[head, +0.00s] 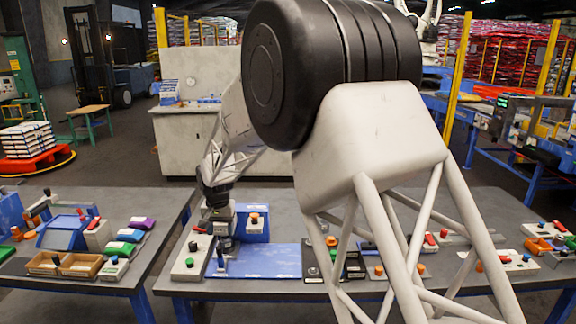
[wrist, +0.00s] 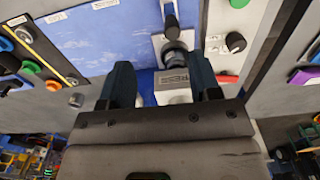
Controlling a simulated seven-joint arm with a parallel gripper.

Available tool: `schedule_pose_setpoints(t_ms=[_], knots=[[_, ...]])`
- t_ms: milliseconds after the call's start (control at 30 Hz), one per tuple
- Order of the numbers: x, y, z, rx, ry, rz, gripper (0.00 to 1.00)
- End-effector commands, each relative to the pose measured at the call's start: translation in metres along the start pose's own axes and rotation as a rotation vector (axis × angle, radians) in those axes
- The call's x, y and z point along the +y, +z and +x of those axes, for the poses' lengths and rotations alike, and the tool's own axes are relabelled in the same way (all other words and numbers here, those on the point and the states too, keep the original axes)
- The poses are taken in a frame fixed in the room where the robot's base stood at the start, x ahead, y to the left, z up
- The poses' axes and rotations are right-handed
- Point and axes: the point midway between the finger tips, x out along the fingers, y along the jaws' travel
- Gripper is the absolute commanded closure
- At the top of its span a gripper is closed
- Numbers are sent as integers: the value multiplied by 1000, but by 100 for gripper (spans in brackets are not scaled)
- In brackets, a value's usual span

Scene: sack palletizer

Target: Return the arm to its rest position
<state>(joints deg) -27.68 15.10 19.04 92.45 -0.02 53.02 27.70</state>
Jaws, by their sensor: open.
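My arm fills the middle and right of the head view and reaches down to the bench. My gripper (head: 226,245) points down there, just over the left end of a blue plate (head: 265,262). In the wrist view my gripper (wrist: 161,78) has its two dark fingers apart. A grey block with a label and a dark round part (wrist: 175,78) shows beyond and between the fingertips. I cannot tell whether the fingers touch it. Nothing is visibly clamped.
A grey control box with buttons (head: 193,256) stands close left of my gripper. More control boxes sit to the right, partly hidden by my arm. A second bench (head: 120,200) is at left. Free space lies above.

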Motion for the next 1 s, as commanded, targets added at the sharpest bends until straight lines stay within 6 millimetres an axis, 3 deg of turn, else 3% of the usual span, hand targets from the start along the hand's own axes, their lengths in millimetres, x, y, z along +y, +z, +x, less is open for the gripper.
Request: schedule_pose_setpoints(t_ms=[467, 1000], knots=[[106, 52, -79, 41, -15, 6, 43], [225, 149, -147, 94, -22, 11, 43]])
